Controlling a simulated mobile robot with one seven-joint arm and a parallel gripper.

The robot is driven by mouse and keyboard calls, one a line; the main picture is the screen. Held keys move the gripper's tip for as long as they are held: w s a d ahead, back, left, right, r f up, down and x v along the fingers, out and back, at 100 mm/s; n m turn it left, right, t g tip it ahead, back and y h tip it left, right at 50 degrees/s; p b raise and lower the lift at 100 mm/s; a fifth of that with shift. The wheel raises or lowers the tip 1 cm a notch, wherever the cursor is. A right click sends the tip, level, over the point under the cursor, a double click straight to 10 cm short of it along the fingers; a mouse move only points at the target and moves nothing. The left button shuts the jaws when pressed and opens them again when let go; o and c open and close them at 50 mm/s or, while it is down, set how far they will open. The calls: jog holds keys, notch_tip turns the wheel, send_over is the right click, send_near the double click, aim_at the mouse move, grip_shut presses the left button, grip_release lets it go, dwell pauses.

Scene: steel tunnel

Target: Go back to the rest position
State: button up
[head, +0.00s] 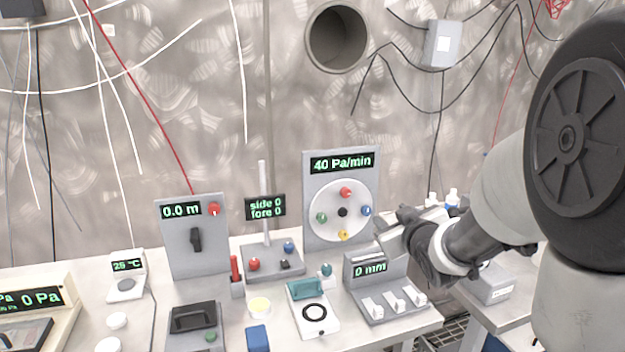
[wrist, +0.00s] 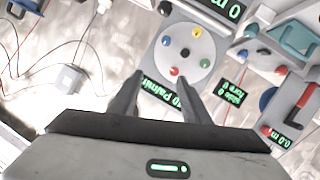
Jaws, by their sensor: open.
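My gripper (wrist: 157,104) is open and empty in the wrist view, its two dark fingers pointing toward the panel with the round dial. In the head view my arm comes in from the right, and its wrist is beside the grey panel reading 40 Pa/min (head: 342,163); the fingertips are hard to make out there. The same panel's white dial with red, blue, yellow, green and black knobs shows between and beyond the fingers in the wrist view (wrist: 185,52). I cannot see the gripper touching anything.
A unit reading 0 mm (head: 370,271) with white levers stands below my wrist. A panel reading 0.0 m (head: 181,256), a side/fore display (head: 265,207) and a teal-handled device (head: 313,316) stand on the bench further left. Cables hang along the steel wall.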

jog(key=s+a+m+g, duration=0.2)
jog(key=s+a+g, duration=0.15)
jog(key=s, duration=1.15)
jog(key=s+a+m+g, duration=0.3)
jog(key=s+g, duration=0.2)
jog(key=s, duration=1)
notch_tip(320, 180, up, 21)
jog(key=s+p, duration=0.1)
jog(key=p, duration=2)
jog(key=shift+s+a+f+g, duration=0.15)
jog(key=shift+s+g, duration=0.2)
notch_tip(320, 180, down, 11)
jog(key=b, duration=1)
jog(key=shift+b, duration=0.35)
